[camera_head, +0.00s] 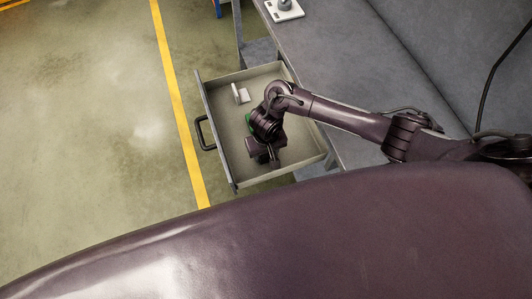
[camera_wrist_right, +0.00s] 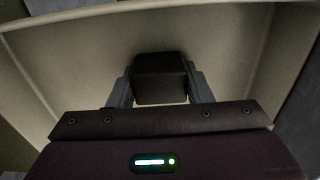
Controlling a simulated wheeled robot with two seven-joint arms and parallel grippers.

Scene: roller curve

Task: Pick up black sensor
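The black sensor is a dark block (camera_wrist_right: 160,78) in the right wrist view, low inside the open drawer. My right gripper (camera_wrist_right: 161,88) has one grey finger against each side of it, with no clear gap on either side. Whether the block touches the drawer floor cannot be told. In the head view my right gripper (camera_head: 265,153) reaches down into the near part of the drawer (camera_head: 225,110), and the arm hides the sensor. My left gripper is not in view.
A small white part (camera_head: 240,94) lies in the far part of the drawer. The drawer walls stand close around my right gripper. A grey worktop (camera_head: 340,45) with a white-based item (camera_head: 284,9) lies to the right. The floor (camera_head: 90,110) at left is clear.

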